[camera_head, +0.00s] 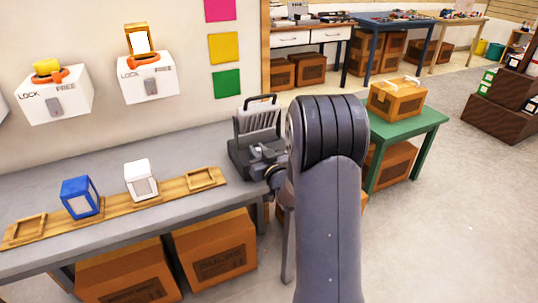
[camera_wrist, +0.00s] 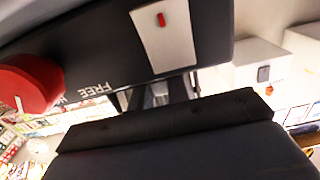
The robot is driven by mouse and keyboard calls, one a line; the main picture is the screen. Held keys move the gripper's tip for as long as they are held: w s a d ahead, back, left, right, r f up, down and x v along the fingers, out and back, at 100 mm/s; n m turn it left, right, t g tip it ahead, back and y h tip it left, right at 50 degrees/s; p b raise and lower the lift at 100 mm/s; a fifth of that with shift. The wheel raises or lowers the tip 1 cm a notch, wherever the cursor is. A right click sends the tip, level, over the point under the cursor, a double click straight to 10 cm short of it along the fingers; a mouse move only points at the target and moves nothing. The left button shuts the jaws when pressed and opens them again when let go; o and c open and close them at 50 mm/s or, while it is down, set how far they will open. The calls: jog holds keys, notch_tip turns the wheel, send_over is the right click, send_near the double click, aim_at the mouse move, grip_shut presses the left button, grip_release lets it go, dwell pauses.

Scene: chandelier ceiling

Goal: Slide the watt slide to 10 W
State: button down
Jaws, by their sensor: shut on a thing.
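A dark device with a ribbed grey front and a top handle (camera_head: 257,125) stands at the right end of the grey bench. My gripper (camera_head: 268,168) is at its lower right front, partly hidden by my arm. In the wrist view a dark body fills the top, with the word FREE, a red knob (camera_wrist: 30,85) and a white plate (camera_wrist: 165,35) bearing a small red piece (camera_wrist: 161,19). My gripper (camera_wrist: 160,95) is shut on a small grey part beside the dark body, which I take to be the watt slide. No watt scale or 10 W mark is readable.
A wooden strip (camera_head: 115,208) on the bench carries a blue block (camera_head: 80,198) and a white block (camera_head: 140,180). Two white LOCK/FREE boxes (camera_head: 55,97) (camera_head: 148,78) hang on the wall. A green table (camera_head: 408,122) stands to the right; cardboard boxes sit under the bench.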

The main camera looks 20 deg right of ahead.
jog(key=shift+a, duration=0.2)
jog(key=c, duration=1.4)
grip_release()
jog(key=shift+a, duration=0.15)
jog(key=shift+o, duration=0.2)
jog(key=shift+s, duration=0.3)
jog(key=s, duration=1)
jog(key=shift+s+d+b, duration=0.15)
jog(key=shift+d+b, duration=0.05)
jog(key=shift+b, duration=0.15)
